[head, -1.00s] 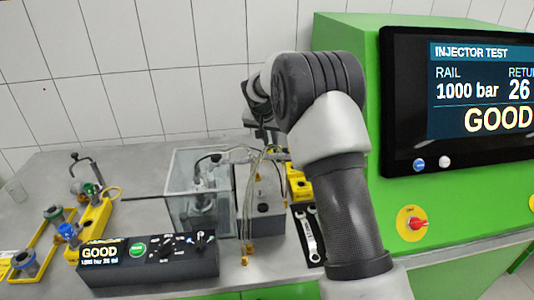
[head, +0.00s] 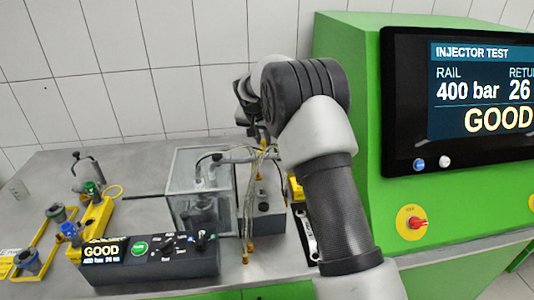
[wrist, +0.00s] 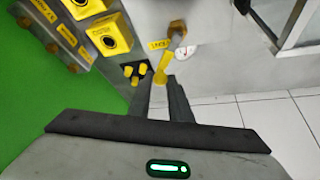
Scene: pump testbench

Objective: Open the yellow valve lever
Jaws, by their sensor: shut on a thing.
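In the wrist view the yellow valve lever (wrist: 165,65) hangs at a slant from a brass fitting (wrist: 177,29) on a grey block. My gripper (wrist: 161,82) has its two fingers shut on the lower end of the lever, one finger on each side. In the head view my arm and gripper body cover most of this area. The lever cannot be made out clearly there.
A small round gauge (wrist: 184,54) sits right beside the lever. Yellow knobs (wrist: 135,74) and a yellow box (wrist: 110,35) are close on the left. The head view shows a glass tank (head: 185,190), a control box (head: 150,262) and a monitor (head: 470,100) reading 400 bar.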

